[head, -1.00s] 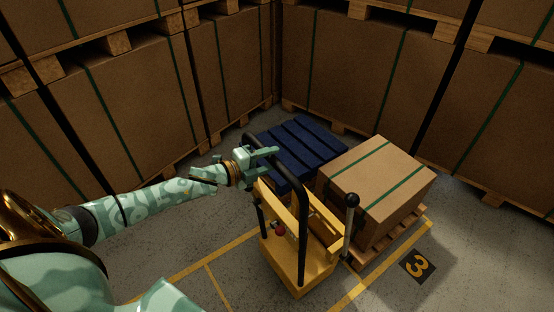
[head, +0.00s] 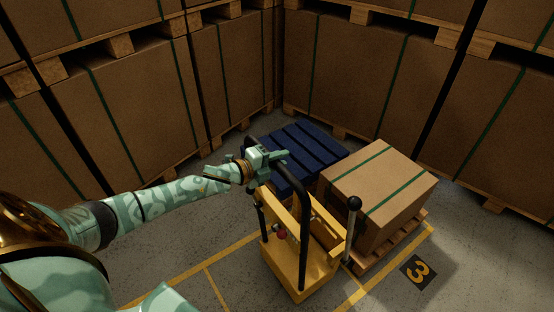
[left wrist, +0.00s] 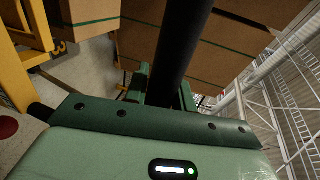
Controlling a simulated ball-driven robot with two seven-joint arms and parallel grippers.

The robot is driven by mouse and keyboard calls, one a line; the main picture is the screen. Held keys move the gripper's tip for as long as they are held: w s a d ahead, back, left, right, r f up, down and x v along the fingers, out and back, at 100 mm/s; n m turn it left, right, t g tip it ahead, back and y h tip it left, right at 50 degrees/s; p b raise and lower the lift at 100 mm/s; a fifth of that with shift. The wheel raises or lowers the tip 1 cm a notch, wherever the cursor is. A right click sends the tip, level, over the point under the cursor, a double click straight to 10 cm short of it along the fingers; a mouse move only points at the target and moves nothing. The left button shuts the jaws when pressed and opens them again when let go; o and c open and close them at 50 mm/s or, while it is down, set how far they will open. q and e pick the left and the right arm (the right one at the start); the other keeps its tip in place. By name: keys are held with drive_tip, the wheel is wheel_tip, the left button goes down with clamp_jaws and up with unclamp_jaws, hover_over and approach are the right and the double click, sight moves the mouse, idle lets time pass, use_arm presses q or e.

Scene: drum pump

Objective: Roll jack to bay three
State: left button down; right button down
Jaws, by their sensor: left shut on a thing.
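The yellow pallet jack (head: 292,262) stands in the middle of the head view, with a black hoop handle (head: 304,225) and a lever with a black knob (head: 353,204). My left gripper (head: 272,155) is shut on the top of the black handle. In the left wrist view the dark handle bar (left wrist: 182,45) runs between the fingers. A strapped carton (head: 378,185) on a wooden pallet (head: 399,243) sits just beyond the jack on the right. The bay marker "3" (head: 416,271) is on the floor at the right, beside the yellow line. My right gripper is not seen.
A blue pallet (head: 300,155) lies behind the jack, left of the carton. Stacked cartons on pallets (head: 232,70) wall off the left and back. Yellow floor lines (head: 190,270) mark bays. Grey floor is open at the front left and right front.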

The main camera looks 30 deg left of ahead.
use_arm(q)
drive_tip(key=shift+x, duration=0.8)
drive_tip(key=c, duration=1.6)
unclamp_jaws()
drive_tip(key=shift+w+d+r, duration=0.1)
drive_tip(key=shift+w, duration=0.1)
drive_tip(key=o, duration=0.4)
drive_tip(key=shift+o, duration=0.2)
drive_tip(key=shift+s, duration=0.3)
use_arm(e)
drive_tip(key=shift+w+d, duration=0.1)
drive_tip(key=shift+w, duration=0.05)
use_arm(q)
drive_tip(key=p+v, duration=0.3)
drive_tip(key=v, duration=1.3)
drive_tip(key=shift+s+r, duration=0.15)
drive_tip(key=shift+s, duration=0.1)
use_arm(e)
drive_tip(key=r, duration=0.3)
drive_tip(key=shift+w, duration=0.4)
